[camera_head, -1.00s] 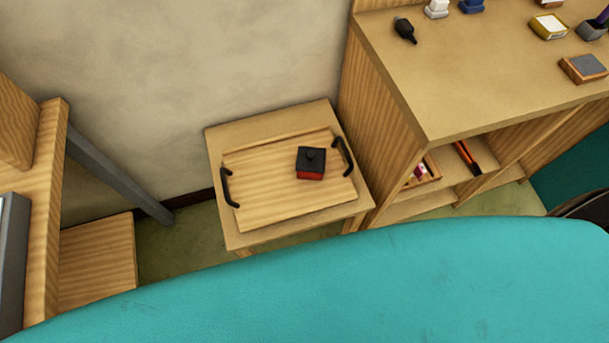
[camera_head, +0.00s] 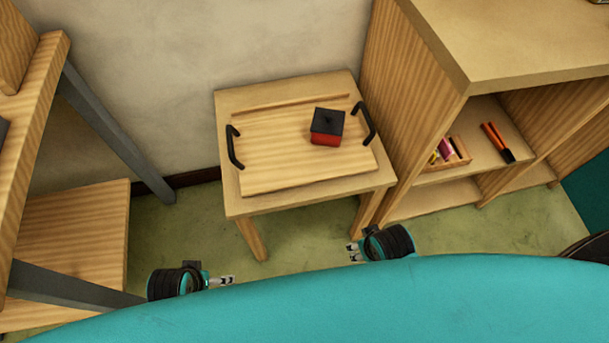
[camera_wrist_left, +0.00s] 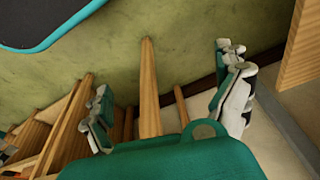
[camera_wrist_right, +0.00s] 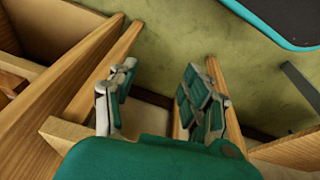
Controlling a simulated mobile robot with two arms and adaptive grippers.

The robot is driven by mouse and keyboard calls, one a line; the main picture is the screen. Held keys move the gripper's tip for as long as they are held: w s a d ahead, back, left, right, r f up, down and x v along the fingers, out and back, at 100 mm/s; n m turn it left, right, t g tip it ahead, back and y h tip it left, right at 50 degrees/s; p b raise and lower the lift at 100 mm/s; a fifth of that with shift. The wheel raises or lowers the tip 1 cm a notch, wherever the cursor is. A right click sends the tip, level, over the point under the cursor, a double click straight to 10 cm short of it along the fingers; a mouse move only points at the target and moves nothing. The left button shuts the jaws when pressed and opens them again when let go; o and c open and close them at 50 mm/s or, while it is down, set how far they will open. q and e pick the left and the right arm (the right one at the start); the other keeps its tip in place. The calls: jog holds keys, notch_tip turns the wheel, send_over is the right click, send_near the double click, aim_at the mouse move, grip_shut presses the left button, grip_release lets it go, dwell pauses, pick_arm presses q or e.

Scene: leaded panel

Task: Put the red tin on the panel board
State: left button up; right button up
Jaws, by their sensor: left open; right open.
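The board lies on a small wooden table (camera_head: 232,205). My right gripper (camera_head: 352,252) is open and empty, in front of the table's right side and apart from the tin. My left gripper (camera_head: 230,281) is open and empty, in front of the table's left side. The open fingers also show in the left wrist view (camera_wrist_left: 170,105) and the right wrist view (camera_wrist_right: 157,100). Neither wrist view shows the tin.
A wooden shelf unit (camera_head: 425,85) stands close on the right, with a small box (camera_head: 452,155) and orange-and-black tools (camera_head: 497,142) inside. Wooden shelving (camera_head: 75,230) with grey struts stands at the left. Green floor (camera_head: 190,230) is clear between it and the table.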

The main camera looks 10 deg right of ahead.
notch_tip(320, 180, up, 3)
jog(key=w+m+h+b, duration=0.2)
jog(key=b, duration=0.1)
jog(key=m+t+h+b, duration=0.1)
jog(key=m+t+h, duration=0.55)
jog(key=t, duration=0.55)
send_near(328, 117)
jog(key=shift+h, duration=0.25)
jog(key=p+x, duration=0.1)
jog(key=x, duration=0.9)
jog(key=shift+w+f, duration=0.1)
jog(key=shift+w, duration=0.25)
jog(key=shift+w+d, duration=0.1)
jog(key=shift+w, duration=0.05)
jog(key=c, duration=0.8)
grip_shut()
pick_arm(q)
jog(key=s+f, duration=0.1)
jog(key=f, duration=0.7)
jog(key=s+f, duration=0.2)
jog(key=f, duration=0.7)
jog(key=shift+s+a+g, duration=0.15)
jog(key=shift+s+g, duration=0.1)
jog(key=shift+g, duration=0.05)
